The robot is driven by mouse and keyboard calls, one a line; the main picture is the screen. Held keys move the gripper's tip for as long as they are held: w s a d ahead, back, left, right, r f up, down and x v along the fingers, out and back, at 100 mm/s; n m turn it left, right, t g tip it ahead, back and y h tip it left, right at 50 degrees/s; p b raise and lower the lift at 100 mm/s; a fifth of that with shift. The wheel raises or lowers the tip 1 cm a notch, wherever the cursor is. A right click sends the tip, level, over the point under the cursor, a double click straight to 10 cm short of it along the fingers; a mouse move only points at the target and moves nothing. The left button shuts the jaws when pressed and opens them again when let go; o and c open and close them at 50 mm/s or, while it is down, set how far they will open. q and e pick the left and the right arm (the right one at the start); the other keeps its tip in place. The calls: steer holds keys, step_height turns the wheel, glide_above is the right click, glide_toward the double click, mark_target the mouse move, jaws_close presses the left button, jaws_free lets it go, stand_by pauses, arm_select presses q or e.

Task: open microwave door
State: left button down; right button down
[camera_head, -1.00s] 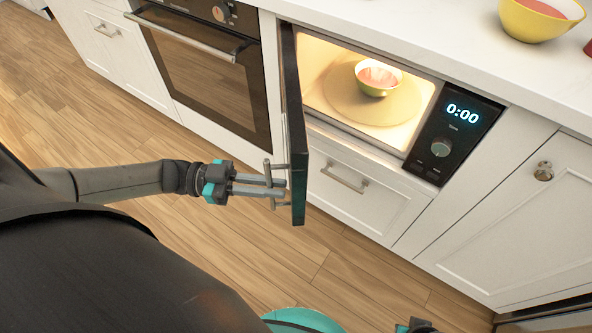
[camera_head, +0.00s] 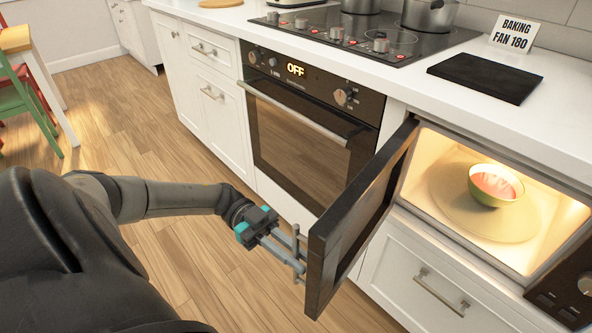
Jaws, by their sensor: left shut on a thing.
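The microwave (camera_head: 575,240) is built into the white cabinets at the right, its cavity lit. Its black door (camera_head: 350,228) stands wide open, swung out toward me. My left gripper (camera_head: 297,250) is at the outer side of the door, shut on the door's handle (camera_head: 296,242). A green and white bowl (camera_head: 495,186) with reddish contents sits on the turntable (camera_head: 450,202) inside. My right gripper does not show.
An oven (camera_head: 300,140) with a bar handle is left of the microwave, its display reading OFF. A hob (camera_head: 365,35) with pots, a black board (camera_head: 485,77) and a "BAKING FAN 180" sign (camera_head: 515,33) are on the counter. Wooden floor (camera_head: 190,260) is clear; a green chair (camera_head: 30,105) stands far left.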

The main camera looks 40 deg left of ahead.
arm_select(q)
steer(key=shift+a+f, duration=0.1)
steer(key=shift+a, duration=0.2)
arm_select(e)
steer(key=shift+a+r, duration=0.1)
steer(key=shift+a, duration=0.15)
arm_select(q)
steer(key=c, duration=0.9)
jaws_free()
